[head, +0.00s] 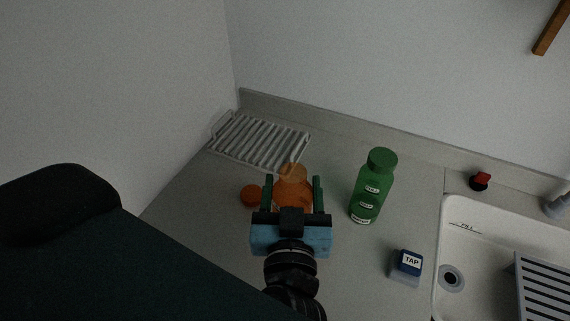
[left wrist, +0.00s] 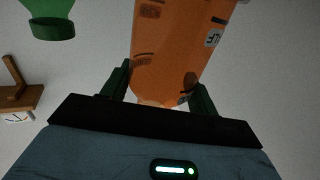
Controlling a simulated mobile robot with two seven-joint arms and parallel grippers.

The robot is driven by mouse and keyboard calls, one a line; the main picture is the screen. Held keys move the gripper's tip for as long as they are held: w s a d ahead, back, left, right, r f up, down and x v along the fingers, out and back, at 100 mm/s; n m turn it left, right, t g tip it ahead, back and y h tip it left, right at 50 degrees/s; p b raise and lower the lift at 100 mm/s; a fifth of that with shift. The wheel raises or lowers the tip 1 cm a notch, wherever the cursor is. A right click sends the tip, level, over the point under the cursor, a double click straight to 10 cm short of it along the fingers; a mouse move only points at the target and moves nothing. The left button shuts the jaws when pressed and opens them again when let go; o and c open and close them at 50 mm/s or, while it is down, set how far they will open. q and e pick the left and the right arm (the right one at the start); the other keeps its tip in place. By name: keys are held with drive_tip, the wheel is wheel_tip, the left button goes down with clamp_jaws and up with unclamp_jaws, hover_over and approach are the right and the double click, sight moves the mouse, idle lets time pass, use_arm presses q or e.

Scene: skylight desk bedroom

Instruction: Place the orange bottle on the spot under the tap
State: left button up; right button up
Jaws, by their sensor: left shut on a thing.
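The orange bottle (head: 293,184) is translucent and stands between the fingers of my left gripper (head: 292,190), over the counter. In the left wrist view the orange bottle (left wrist: 178,45) fills the gap between both dark green fingers of the left gripper (left wrist: 160,88), which is shut on it. I cannot tell whether its base touches the counter. The tap's grey metal part (head: 556,205) shows at the right edge, by the white sink (head: 490,217); most of it is out of frame. A blue block labelled TAP (head: 409,263) sits on the counter left of the sink. My right gripper is not in view.
A green bottle (head: 370,188) stands upright right of my gripper. A drying rack (head: 262,140) lies behind. A red knob (head: 480,181) sits behind the sink, which has a drain and a slatted grey rack (head: 543,285).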

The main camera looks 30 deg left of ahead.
use_arm(q)
drive_tip(key=shift+s+d+r, duration=0.2)
drive_tip(key=shift+s+d, duration=1.1)
drive_tip(key=shift+s, duration=0.3)
